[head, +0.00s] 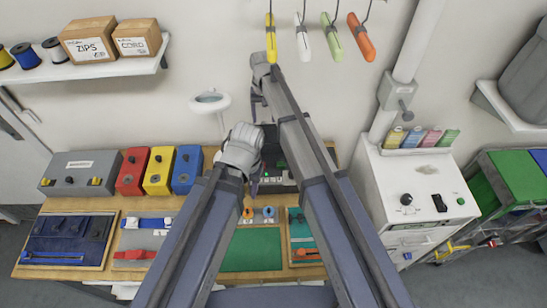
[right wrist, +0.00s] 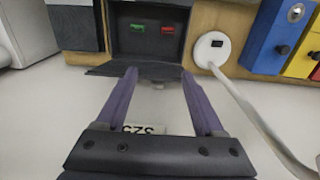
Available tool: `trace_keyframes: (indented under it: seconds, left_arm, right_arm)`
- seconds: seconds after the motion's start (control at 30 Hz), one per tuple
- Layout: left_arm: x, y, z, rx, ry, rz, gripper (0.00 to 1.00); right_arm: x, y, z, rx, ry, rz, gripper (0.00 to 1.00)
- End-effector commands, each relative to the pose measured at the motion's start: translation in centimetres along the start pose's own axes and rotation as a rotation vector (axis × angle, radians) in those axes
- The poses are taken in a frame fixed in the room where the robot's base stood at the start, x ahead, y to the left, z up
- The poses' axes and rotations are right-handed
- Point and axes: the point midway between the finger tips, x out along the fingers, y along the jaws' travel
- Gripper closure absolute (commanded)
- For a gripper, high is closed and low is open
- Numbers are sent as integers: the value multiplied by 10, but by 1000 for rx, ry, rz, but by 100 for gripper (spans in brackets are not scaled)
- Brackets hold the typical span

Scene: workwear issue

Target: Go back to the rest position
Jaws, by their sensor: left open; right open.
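My right gripper (head: 254,104) is the upper one in the head view, raised in front of the wall above the workbench. In the right wrist view, its two purple fingers (right wrist: 158,72) are spread apart with nothing held between them. My left gripper (head: 256,184) is lower, over the back of the workbench (head: 120,204) near a dark open case (head: 271,150). It is open, small in the picture and partly hidden by its own wrist; I see nothing held in it.
Red (head: 132,171), yellow (head: 159,170) and blue (head: 186,169) bins line the bench back. A shelf (head: 92,70) holds boxes at upper left. Colored tools, including a yellow one (head: 271,39), hang above my right gripper. A white cabinet (head: 420,192) stands at right.

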Motion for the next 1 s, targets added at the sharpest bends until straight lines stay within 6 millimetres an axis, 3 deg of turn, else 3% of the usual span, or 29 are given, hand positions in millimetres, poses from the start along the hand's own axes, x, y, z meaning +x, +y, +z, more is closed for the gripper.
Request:
trace_keyframes:
  seconds: [0.17,0.27,0.37,0.6,0.7,0.83,1.0]
  left_arm:
    - [2,0,0,0,0,0,50]
    - [16,2,-1,1,1,0,50]
    - [42,4,-3,2,1,0,50]
    - [108,10,-7,7,2,-1,50]
    - [128,12,-8,9,3,-2,50]
    - [145,13,-9,10,3,-2,50]
    - [153,14,-10,11,3,-2,50]
  right_arm:
    - [2,1,3,-1,0,1,30]
    - [16,4,25,-20,-3,7,30]
    - [42,10,71,-63,-7,20,30]
    - [108,35,200,-202,-24,65,30]
    - [128,45,241,-250,-30,80,30]
    - [145,55,278,-297,-37,95,30]
    - [152,61,298,-326,-42,104,30]
